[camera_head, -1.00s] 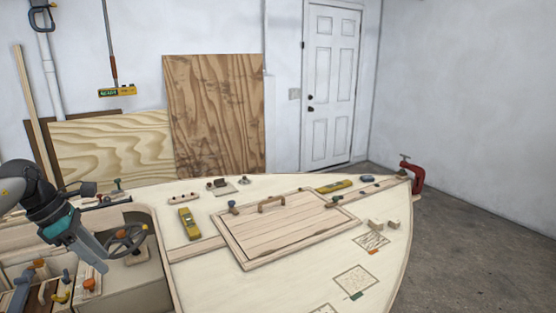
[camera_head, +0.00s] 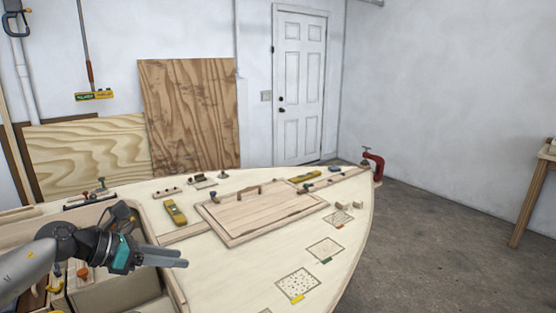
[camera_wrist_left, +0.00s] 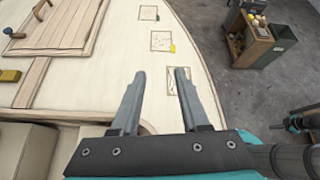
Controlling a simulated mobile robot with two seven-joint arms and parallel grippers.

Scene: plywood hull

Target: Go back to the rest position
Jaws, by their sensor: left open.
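My left gripper (camera_head: 184,257) reaches in from the left in the head view, above the hull deck (camera_head: 225,275) beside the open cockpit. In the left wrist view its two fingers (camera_wrist_left: 155,90) stand apart with nothing between them, over the pale deck. My right gripper does not show in the head view. A dark arm part with a teal band at the right edge of the left wrist view is probably mine.
A plank hatch (camera_head: 262,212) with a handle lies on the deck. A yellow tool (camera_head: 175,213) lies left of it. A red clamp (camera_head: 373,165) grips the bow. Several marked squares, one a speckled patch (camera_head: 298,284), lie along the right edge. Open concrete floor (camera_head: 440,220) is at right.

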